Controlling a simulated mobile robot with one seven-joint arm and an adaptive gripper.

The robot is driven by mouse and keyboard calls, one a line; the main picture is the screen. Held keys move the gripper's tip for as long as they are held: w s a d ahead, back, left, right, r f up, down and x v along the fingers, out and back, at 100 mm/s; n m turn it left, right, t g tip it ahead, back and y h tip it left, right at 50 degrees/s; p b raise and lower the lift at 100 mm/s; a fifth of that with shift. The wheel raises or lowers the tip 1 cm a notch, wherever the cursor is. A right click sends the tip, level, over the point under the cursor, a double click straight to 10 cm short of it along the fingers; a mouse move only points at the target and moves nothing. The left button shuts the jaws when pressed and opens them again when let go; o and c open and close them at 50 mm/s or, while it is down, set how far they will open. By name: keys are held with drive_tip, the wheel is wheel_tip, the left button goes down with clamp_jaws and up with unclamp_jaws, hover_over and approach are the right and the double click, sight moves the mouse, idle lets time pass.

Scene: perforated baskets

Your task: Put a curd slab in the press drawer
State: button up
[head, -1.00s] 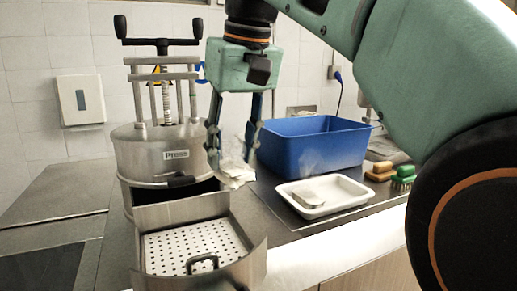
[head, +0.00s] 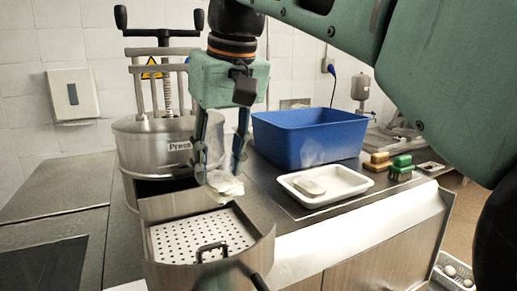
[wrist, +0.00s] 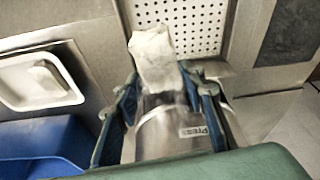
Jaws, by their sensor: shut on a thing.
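My gripper (head: 221,172) is shut on a white curd slab (head: 225,184), which hangs tilted from the fingertips. In the wrist view the held slab (wrist: 152,60) sticks out past the fingers, in front of the perforated plate. The press drawer (head: 265,253) is pulled open below the press (head: 150,152), with a perforated plate (head: 190,237) and a handle inside. The held slab is above the drawer's back right part; I cannot tell its exact height. A second pale slab (head: 311,187) lies in a white tray (head: 350,188).
A blue bin (head: 310,145) stands behind the tray. Brushes with yellow (head: 377,165) and green (head: 400,167) parts lie right of the tray. The steel counter (head: 60,187) left of the press is clear.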

drive_tip(key=shift+s+f+b, duration=0.1)
drive_tip(key=shift+f+b, duration=2.55)
drive_tip(key=shift+f, duration=0.55)
drive_tip(key=o, duration=1.3)
drive_tip(key=shift+c, duration=0.2)
wheel_tip(320, 180, up, 5)
drive_tip(key=p, duration=0.5)
drive_tip(key=shift+r+p, duration=0.2)
drive_tip(key=shift+p, duration=0.1)
drive_tip(key=shift+r, duration=1.2)
